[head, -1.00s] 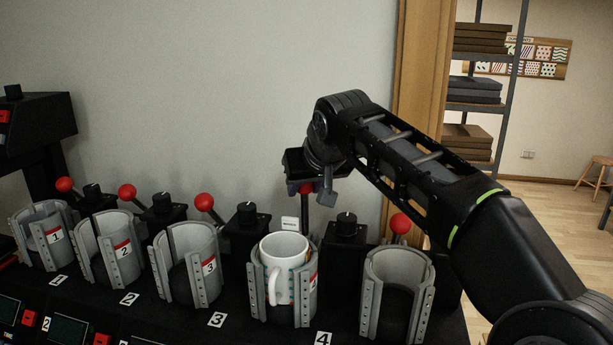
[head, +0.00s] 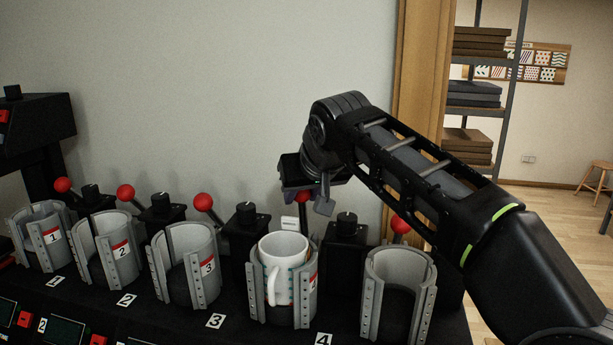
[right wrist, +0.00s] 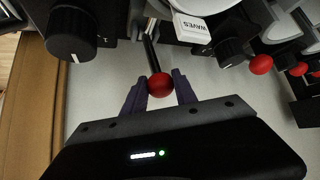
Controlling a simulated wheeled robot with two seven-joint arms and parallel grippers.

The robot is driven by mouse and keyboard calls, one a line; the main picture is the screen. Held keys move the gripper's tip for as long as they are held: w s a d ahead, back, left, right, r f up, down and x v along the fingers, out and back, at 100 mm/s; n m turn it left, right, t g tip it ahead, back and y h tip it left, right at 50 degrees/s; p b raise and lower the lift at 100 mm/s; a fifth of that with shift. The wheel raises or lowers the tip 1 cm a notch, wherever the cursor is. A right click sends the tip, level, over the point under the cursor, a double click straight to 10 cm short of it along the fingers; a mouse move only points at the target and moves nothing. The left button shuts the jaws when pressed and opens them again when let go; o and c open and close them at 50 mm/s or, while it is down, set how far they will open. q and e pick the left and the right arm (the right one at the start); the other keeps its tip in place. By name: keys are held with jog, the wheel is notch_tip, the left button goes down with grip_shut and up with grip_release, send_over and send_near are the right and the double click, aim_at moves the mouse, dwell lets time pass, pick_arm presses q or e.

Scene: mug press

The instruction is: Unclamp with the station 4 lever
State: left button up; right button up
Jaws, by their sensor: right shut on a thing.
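The station 4 lever shows a red ball knob (right wrist: 160,85) on a dark stem behind the station 4 clamp. My right gripper (right wrist: 159,88) has its two fingers on either side of the knob and is shut on it. In the head view, my right gripper (head: 302,193) hangs over the lever, mostly hiding the knob. A white mug (head: 284,262) stands upright in the grey station 4 clamp (head: 258,295), its handle facing the front. My left gripper is not in view.
Empty grey clamps of stations 1, 2 and 3 (head: 205,280) stand to the left, with red-knobbed levers behind them. Another empty clamp (head: 372,295) is at the right. A black dial box (head: 345,245) stands close beside the lever. A white WAVES tag (right wrist: 193,27) is near the stem.

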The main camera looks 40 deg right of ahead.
jog(key=shift+s+a+f+b, duration=0.3)
jog(key=shift+s+a+b, duration=0.1)
jog(key=shift+a+b, duration=0.2)
jog(key=shift+s+a, duration=0.25)
jog(key=shift+a, duration=0.05)
jog(key=o, duration=0.9)
jog(key=shift+r, duration=0.1)
notch_tip(320, 180, up, 6)
jog(key=s+p, duration=0.1)
jog(key=p, duration=0.3)
jog(key=shift+s+a+p, duration=0.15)
jog(key=shift+a+p, duration=0.05)
jog(key=shift+p, duration=0.15)
